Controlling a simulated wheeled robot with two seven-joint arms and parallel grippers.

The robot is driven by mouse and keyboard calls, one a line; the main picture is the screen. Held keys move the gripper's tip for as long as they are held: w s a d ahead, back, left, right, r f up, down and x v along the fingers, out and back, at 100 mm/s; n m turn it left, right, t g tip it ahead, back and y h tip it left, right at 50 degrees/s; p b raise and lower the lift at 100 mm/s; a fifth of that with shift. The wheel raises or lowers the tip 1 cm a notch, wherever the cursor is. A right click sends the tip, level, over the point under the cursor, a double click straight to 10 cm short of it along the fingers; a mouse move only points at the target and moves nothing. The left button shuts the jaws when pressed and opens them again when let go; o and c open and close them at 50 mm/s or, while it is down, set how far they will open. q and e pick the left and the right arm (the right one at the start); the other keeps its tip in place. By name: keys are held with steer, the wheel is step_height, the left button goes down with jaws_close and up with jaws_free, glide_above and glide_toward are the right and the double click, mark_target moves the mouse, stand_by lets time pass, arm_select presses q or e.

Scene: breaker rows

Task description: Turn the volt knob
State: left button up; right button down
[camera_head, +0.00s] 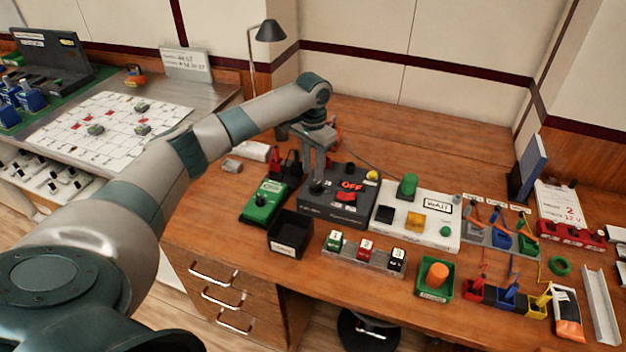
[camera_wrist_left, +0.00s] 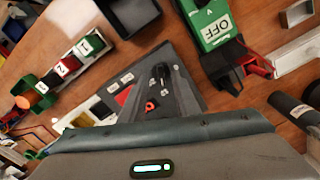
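The dark grey panel (camera_head: 325,207) stands on the wooden desk, with a red switch (camera_head: 346,196), an OFF label and a yellow lamp (camera_head: 372,174). A small black knob, which I take for the volt knob, is on its left part; it shows in the left wrist view (camera_wrist_left: 161,73). My left gripper (camera_head: 318,184) points down over this left part, its fingertips at or just above the knob. I cannot tell whether they touch it or how far apart they are. The gripper hides part of the panel. My right gripper is in neither view.
A green OFF device (camera_head: 263,203) and a black bin (camera_head: 290,233) stand left of and in front of the panel. A white WAIT board (camera_head: 433,230) is close on its right. Numbered blocks (camera_head: 366,248) sit in front. Free desk lies behind.

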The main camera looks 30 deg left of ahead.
mark_target(313, 187)
arm_select(q)
steer(key=shift+f+p, duration=0.4)
steer(key=shift+f, duration=2.5)
jaws_close()
